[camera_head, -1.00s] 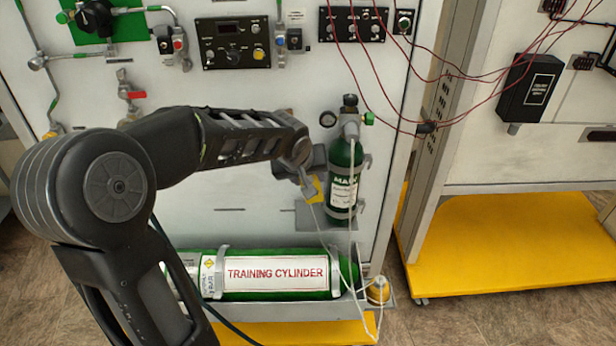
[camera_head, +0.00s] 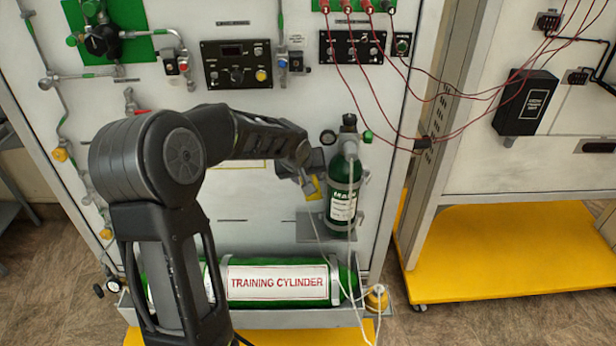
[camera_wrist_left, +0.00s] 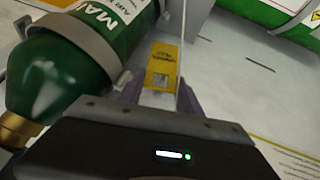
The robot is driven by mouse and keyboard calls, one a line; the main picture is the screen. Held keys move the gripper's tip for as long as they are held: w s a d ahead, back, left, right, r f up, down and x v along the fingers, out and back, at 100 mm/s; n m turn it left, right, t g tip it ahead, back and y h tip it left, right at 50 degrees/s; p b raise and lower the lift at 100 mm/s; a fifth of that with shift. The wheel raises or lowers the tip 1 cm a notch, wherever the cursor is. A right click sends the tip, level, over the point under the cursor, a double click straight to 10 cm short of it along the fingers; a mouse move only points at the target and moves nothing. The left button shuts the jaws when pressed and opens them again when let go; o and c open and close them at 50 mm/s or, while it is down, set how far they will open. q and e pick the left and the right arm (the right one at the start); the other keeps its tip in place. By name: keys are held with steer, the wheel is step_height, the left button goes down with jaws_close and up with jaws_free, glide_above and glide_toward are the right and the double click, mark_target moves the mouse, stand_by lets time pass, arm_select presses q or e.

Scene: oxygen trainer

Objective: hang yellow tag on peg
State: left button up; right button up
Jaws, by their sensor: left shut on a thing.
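The yellow tag (camera_head: 314,190) is at my left gripper (camera_head: 309,185), just left of the small green cylinder (camera_head: 343,190) in the head view. In the left wrist view the tag (camera_wrist_left: 162,66) sits between the two fingers (camera_wrist_left: 158,92), with its far part sticking out past them. My left gripper is shut on it. A thin pale cord (camera_wrist_left: 183,40) runs near the tag. I cannot make out the peg; my arm covers part of the panel. My right gripper is not in view.
The small green cylinder stands close beside the gripper, on a grey bracket (camera_head: 310,228). Below lies the large training cylinder (camera_head: 278,282) in a trough. A yellow-capped item (camera_head: 376,298) is at its right end. Red wires (camera_head: 400,100) hang at upper right.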

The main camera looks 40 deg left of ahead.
arm_select(q)
steer(key=shift+w+a+f+b, duration=0.25)
steer(key=shift+w+f+b, duration=0.05)
steer(key=shift+f+b, duration=0.1)
stand_by(0.5)
steer(key=o, duration=1.4)
steer(key=shift+r, duration=0.1)
steer(key=b+v, duration=0.1)
steer(key=v, duration=0.6)
steer(key=shift+s+r, duration=0.2)
steer(key=shift+s, duration=0.1)
